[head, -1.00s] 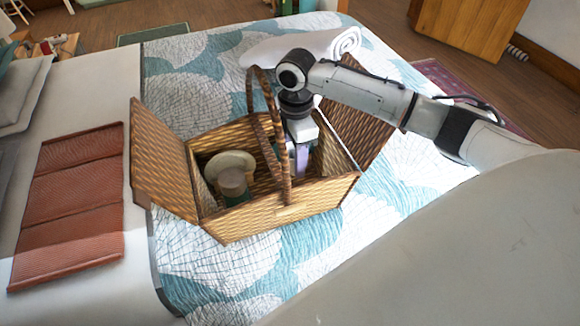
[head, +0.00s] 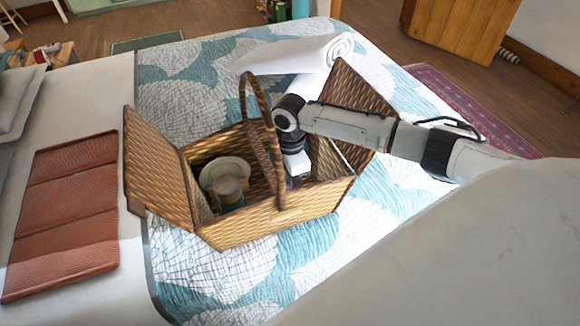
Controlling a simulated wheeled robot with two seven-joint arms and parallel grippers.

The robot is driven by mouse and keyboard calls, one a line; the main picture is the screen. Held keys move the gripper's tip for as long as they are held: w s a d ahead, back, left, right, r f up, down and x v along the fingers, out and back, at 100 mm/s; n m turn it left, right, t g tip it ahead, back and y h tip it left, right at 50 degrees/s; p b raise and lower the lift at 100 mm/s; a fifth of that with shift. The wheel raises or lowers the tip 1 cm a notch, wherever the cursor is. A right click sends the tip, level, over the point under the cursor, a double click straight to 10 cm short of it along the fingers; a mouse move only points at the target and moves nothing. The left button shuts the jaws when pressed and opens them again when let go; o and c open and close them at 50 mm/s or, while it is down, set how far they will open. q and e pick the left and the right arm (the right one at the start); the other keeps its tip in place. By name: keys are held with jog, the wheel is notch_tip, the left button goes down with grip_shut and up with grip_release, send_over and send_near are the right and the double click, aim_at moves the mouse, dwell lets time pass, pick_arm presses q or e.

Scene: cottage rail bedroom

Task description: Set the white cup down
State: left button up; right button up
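An open wicker picnic basket (head: 265,222) stands on the bed, both lids folded out and its handle upright. My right gripper (head: 296,172) reaches down into the right half of the basket, behind the handle. Its fingertips are hidden by the front wall and handle, so I cannot tell whether it is open or shut or holds anything. I cannot make out a white cup. In the left half of the basket are a pale round dish (head: 212,172) and a green jar with a brownish lid (head: 229,188). My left gripper is not in view.
A rolled white towel (head: 300,52) lies behind the basket on the patterned quilt (head: 185,95). The quilt in front of the basket is clear.

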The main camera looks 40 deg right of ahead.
jog(key=shift+f, duration=0.4)
jog(key=o, duration=1.2)
notch_tip(320, 180, up, 13)
jog(key=shift+r, duration=0.1)
